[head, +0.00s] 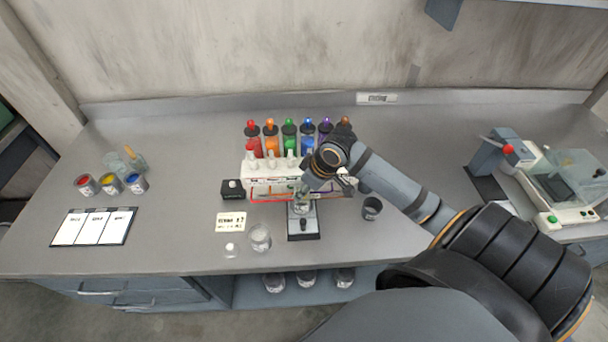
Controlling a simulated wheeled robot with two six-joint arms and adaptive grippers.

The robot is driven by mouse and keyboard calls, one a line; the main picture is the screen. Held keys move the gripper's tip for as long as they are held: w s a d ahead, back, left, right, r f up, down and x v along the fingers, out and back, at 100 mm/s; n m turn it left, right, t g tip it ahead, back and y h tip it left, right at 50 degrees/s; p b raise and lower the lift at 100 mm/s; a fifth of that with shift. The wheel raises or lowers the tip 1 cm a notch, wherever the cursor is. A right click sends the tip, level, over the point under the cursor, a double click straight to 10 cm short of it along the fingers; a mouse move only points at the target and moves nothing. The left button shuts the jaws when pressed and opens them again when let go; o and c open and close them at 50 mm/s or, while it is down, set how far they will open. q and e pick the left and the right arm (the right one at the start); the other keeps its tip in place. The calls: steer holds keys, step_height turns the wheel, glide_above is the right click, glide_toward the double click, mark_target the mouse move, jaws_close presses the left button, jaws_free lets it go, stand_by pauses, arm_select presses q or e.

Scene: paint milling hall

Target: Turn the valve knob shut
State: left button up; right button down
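A white dosing rack (262,171) stands mid-bench with a row of coloured bottles at its back. Several small white upright pieces (272,158) show along its top and may be valve knobs. My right gripper (308,186) reaches in from the right and points down at the rack's front, right of its middle. The wrist covers that part of the rack, so any knob there is hidden. Its fingers are too small and covered to show whether they are open or touching anything. Below it a clear beaker (300,206) stands on a dark scale-like base (303,225). My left gripper is out of view.
A black box with a white button (233,190) stands left of the rack. A glass beaker (260,238) and a small label card (231,222) are in front. A dark cup (372,208) stands to the right.

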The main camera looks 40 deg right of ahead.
steer(key=m+p, duration=0.1)
steer(key=m+h+p, duration=0.1)
steer(key=m+p, duration=0.1)
steer(key=m+h+p, duration=0.1)
steer(key=m, duration=0.1)
steer(key=shift+s+a+r+p, duration=0.1)
steer(key=shift+a+r+p, duration=0.15)
steer(key=shift+p, duration=0.05)
steer(key=m+p, duration=0.2)
steer(key=shift+f+m+h, duration=0.1)
steer(key=shift+m+h, duration=0.3)
steer(key=shift+f+m+p, duration=0.15)
steer(key=shift+m+p, duration=0.25)
steer(key=shift+p, duration=0.25)
steer(key=shift+h, duration=0.3)
steer(key=c, duration=1.1)
jaws_free()
steer(key=shift+o, duration=0.2)
steer(key=v, duration=1.2)
